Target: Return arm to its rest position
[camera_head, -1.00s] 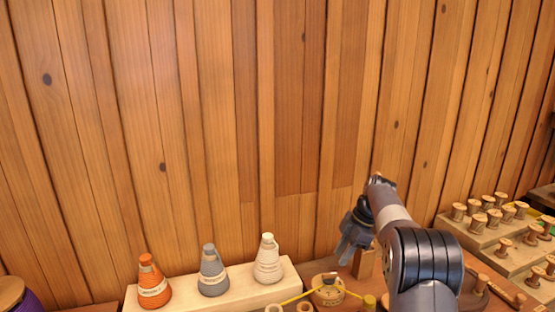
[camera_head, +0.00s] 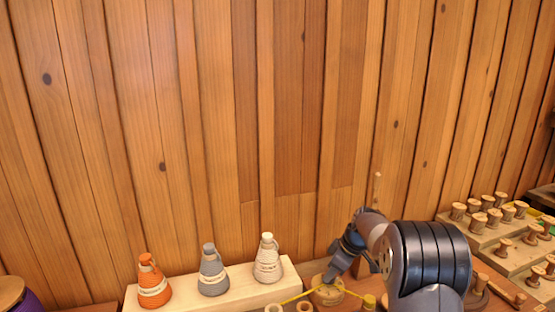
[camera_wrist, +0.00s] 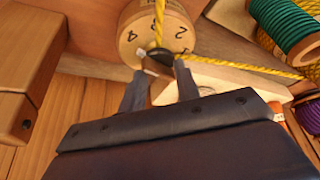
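My gripper (camera_head: 333,274) hangs at the end of my bent arm, low at the right of the middle in the head view. It points down and left, just above a round wooden piece (camera_head: 327,293) with a yellow cord. In the wrist view the two dark fingers of my gripper (camera_wrist: 158,82) stand apart with nothing held between them. Beyond them the round piece (camera_wrist: 135,35) shows numbers on its face, a dark centre and the yellow cord. Its distance from the fingertips is hard to judge.
Orange (camera_head: 153,282), grey (camera_head: 212,270) and cream (camera_head: 267,259) thread cones stand on a pale wooden block (camera_head: 205,301). A stepped rack (camera_head: 500,250) with several spools is at the right. A wooden block (camera_wrist: 30,60) lies close at the wrist view's left. The plank wall is behind.

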